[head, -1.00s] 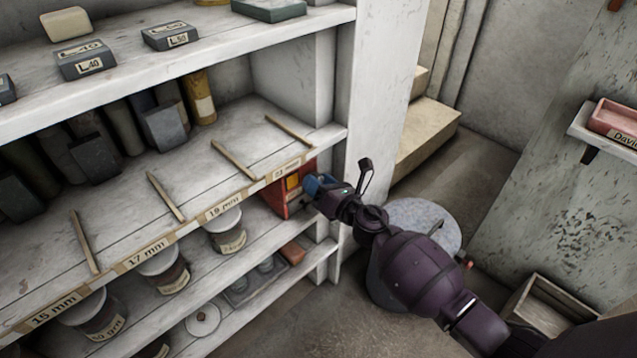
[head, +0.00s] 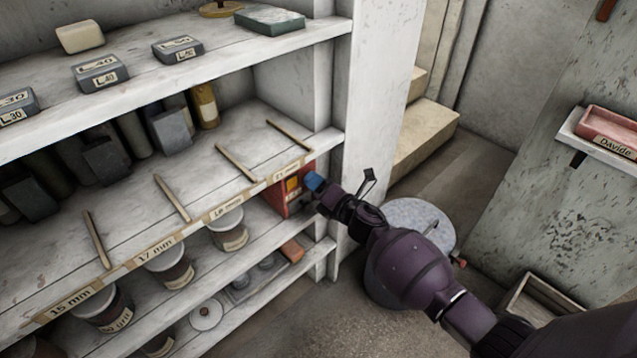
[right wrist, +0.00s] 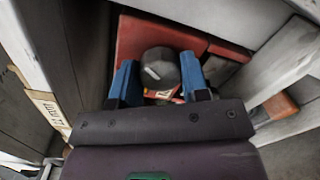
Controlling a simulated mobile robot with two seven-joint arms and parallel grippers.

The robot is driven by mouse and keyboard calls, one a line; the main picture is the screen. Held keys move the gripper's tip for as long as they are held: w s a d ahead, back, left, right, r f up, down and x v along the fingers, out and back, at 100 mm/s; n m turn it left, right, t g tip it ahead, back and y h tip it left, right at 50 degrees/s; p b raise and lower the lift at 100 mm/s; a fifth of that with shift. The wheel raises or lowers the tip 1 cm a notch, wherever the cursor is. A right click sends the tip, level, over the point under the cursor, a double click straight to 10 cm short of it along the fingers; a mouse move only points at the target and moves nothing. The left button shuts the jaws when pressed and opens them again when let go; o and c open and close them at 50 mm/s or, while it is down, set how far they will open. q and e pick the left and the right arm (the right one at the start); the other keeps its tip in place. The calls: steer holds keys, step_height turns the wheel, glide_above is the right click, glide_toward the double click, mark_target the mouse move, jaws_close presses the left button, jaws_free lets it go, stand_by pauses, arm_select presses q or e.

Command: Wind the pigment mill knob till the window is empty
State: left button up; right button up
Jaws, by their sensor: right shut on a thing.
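The pigment mill (head: 291,190) is a red box on the shelf below the stick shelf, at its right end. Its small window (head: 293,183) shows orange-yellow in the head view. My right gripper (head: 314,184) is at the mill's right side. In the right wrist view the blue fingers of my right gripper (right wrist: 160,82) are shut on the dark round knob (right wrist: 159,66), one finger on each side. The red mill body (right wrist: 133,40) shows behind the knob. The gripper hides the knob in the head view. My left gripper is not in view.
The white shelf post (head: 375,95) stands close beside my right gripper. Labelled jars (head: 228,232) stand left of the mill, and a reddish block (head: 293,250) lies below it. A round grey-topped drum (head: 418,217) stands on the floor behind my right arm.

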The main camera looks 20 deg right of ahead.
steer(key=m, duration=0.1)
steer(key=m+p, duration=0.1)
steer(key=shift+r+m, duration=0.25)
steer(key=shift+m, duration=0.15)
arm_select(q)
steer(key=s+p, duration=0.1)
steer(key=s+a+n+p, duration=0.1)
steer(key=p, duration=0.1)
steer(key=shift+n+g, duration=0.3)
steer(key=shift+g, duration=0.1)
arm_select(e)
steer(key=m, duration=1.4)
steer(key=shift+f+g+y, duration=0.2)
steer(key=shift+g+y, duration=0.1)
steer(key=shift+y, duration=0.1)
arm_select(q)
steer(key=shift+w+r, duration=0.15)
arm_select(e)
steer(key=shift+m, duration=0.4)
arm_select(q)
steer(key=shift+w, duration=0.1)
arm_select(e)
steer(key=o, duration=0.9)
steer(key=shift+d, duration=0.1)
